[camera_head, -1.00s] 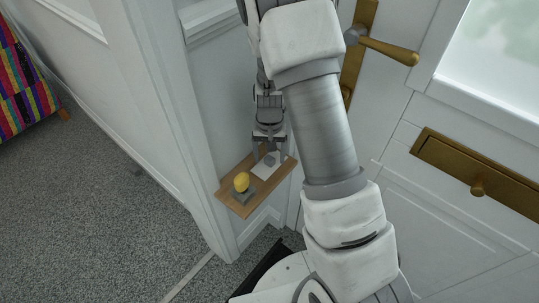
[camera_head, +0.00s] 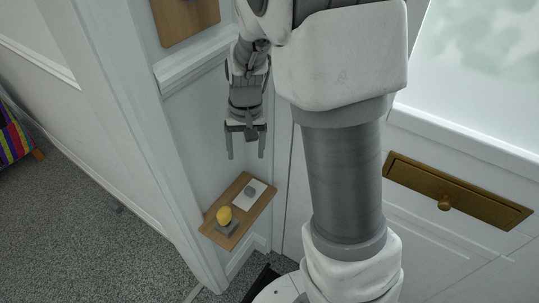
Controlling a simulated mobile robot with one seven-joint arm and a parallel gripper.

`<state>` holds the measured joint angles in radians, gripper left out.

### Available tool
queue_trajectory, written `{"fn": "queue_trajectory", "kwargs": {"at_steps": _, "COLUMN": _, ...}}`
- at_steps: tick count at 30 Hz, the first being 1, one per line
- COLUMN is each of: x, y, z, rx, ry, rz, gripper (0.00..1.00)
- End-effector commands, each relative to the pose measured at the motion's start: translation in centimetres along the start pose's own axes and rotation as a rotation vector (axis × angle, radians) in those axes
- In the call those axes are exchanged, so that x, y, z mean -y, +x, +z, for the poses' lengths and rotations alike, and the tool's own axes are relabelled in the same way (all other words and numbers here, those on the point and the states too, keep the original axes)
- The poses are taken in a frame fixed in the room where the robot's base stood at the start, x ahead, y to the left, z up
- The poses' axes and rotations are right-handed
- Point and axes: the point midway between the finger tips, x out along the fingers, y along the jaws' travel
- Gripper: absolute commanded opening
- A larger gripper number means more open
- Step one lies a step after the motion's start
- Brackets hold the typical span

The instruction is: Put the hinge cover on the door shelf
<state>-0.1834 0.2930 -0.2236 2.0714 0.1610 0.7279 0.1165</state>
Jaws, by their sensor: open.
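My gripper (camera_head: 245,156) is open and empty. Its two fingers point down, apart from and above the small wooden door shelf (camera_head: 222,239) on the wall beside the door. A small grey piece (camera_head: 250,191), which may be the hinge cover, rests on a white card or sheet (camera_head: 257,186) at the shelf's far end.
A white door with a brass letter slot (camera_head: 470,196) and its knob stands at the right. A wooden board (camera_head: 188,18) is on the wall above. My own arm fills the middle. Grey carpet (camera_head: 90,240) lies open at the lower left.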

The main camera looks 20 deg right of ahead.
Motion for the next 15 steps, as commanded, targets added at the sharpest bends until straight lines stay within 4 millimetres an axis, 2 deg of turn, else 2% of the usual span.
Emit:
{"fn": "queue_trajectory", "kwargs": {"at_steps": 1, "x": 0.0, "y": -2.1, "z": 0.7, "rx": -0.027, "ry": -0.013, "rz": -0.019, "gripper": 0.77}}
{"fn": "queue_trajectory", "kwargs": {"at_steps": 6, "x": -0.3, "y": -7.2, "z": 3.4, "rx": -0.099, "ry": -0.066, "rz": -0.059, "gripper": 0.77}}
{"fn": "queue_trajectory", "kwargs": {"at_steps": 15, "x": -1.7, "y": -14.1, "z": 9.3, "rx": -0.244, "ry": -0.165, "rz": -0.078, "gripper": 0.77}}
